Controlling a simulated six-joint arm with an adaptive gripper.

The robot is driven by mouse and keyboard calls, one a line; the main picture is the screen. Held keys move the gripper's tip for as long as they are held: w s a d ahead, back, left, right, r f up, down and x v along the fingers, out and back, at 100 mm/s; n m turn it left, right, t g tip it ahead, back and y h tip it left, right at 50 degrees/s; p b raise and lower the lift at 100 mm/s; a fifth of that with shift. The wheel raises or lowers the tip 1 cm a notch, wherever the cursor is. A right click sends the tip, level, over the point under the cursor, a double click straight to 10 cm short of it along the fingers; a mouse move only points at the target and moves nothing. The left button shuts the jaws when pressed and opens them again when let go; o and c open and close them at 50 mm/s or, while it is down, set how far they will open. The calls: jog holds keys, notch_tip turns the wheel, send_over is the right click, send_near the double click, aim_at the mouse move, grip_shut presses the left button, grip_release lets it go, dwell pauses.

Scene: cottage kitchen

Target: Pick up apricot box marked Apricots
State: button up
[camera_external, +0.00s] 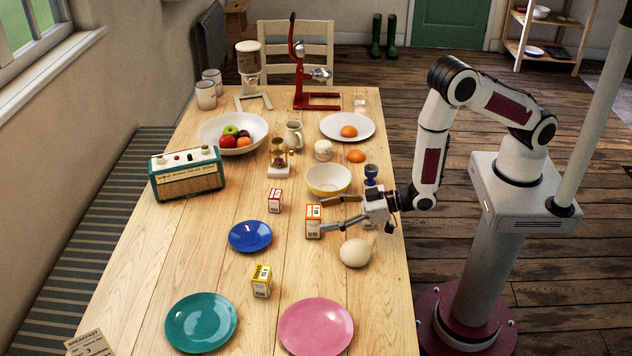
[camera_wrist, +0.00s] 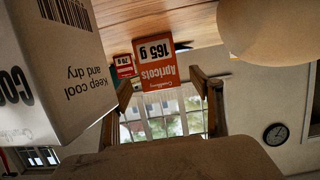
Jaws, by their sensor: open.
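The apricot box (camera_external: 313,221) is a small orange and white carton standing on the table. In the wrist view, which is upside down, its orange face (camera_wrist: 155,62) reads "Apricots" and "165 g". My gripper (camera_external: 323,214) is low over the table, pointing left, with its fingers spread. In the wrist view my gripper (camera_wrist: 165,95) frames the box between its fingertips. The box looks at or just beyond the tips, and I see no contact on either side.
A round cream object (camera_external: 355,253) is close on the near side. A large pale carton marked "Keep cool and dry" (camera_wrist: 60,70) fills the wrist view's left. A red box (camera_external: 274,201) and blue plate (camera_external: 250,236) are left.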

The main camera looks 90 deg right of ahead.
aim_at(313, 216)
jog(key=shift+x, duration=2.35)
jog(key=shift+r, duration=0.2)
jog(key=c, duration=1.3)
